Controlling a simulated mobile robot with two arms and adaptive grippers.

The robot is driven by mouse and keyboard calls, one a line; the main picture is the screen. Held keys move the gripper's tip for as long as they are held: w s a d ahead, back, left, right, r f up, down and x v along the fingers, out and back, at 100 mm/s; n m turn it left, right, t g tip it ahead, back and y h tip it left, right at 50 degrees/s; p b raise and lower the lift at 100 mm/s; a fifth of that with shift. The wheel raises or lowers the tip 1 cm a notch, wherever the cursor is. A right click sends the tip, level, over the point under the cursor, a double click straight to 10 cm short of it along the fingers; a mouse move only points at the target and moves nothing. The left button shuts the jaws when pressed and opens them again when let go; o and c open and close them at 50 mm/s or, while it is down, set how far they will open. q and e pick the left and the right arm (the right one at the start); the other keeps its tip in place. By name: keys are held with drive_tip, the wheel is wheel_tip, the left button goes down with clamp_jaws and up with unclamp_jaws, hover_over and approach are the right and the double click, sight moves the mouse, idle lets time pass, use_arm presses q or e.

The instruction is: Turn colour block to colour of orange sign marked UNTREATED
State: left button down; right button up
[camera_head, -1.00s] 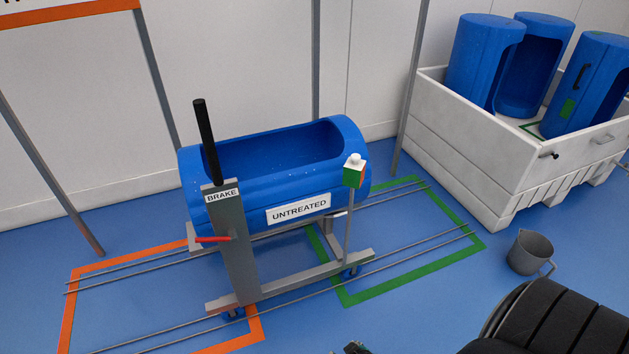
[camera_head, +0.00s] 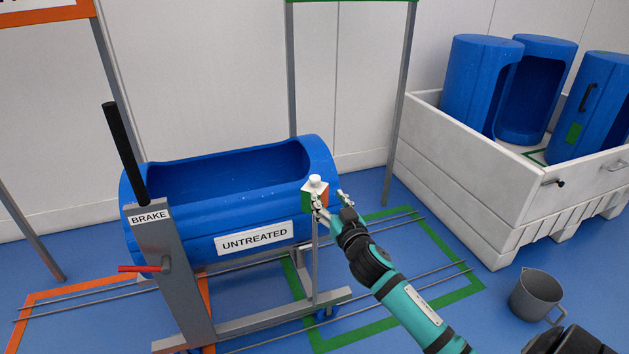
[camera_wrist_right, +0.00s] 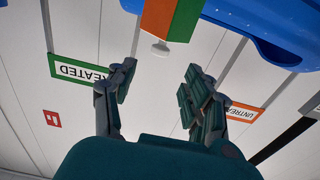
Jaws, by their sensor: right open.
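The colour block (camera_head: 308,201) sits on a thin post on the tub carrier, with a white cap and knob on top. Its green face is at the left and an orange face at the right in the head view. My right gripper (camera_head: 331,203) is open at the block, one finger overlapping it. In the right wrist view, upside down, the block (camera_wrist_right: 157,18) lies just beyond the gap between the fingers (camera_wrist_right: 157,80). The orange-framed sign (camera_wrist_right: 243,112) shows part of UNTREATED there; its orange edge (camera_head: 45,21) is top left in the head view. My left gripper is out of view.
The blue tub (camera_head: 220,215) carries an UNTREATED label, beside a BRAKE post (camera_head: 175,265) with a red lever. Orange and green floor frames surround rails. A white crate (camera_head: 460,185) with blue tubs and a grey jug (camera_head: 536,295) stand right. A green-framed sign (camera_wrist_right: 75,69) shows too.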

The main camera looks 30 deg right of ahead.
sight(317, 181)
drive_tip(key=b+x, duration=0.1)
drive_tip(key=x, duration=0.8)
drive_tip(key=shift+w, duration=0.3)
drive_tip(key=shift+w+d, duration=0.15)
drive_tip(key=shift+w, duration=0.3)
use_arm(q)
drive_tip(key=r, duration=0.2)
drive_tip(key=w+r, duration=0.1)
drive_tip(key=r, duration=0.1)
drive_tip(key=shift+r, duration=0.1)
use_arm(e)
clamp_jaws()
drive_tip(key=shift+f, duration=0.1)
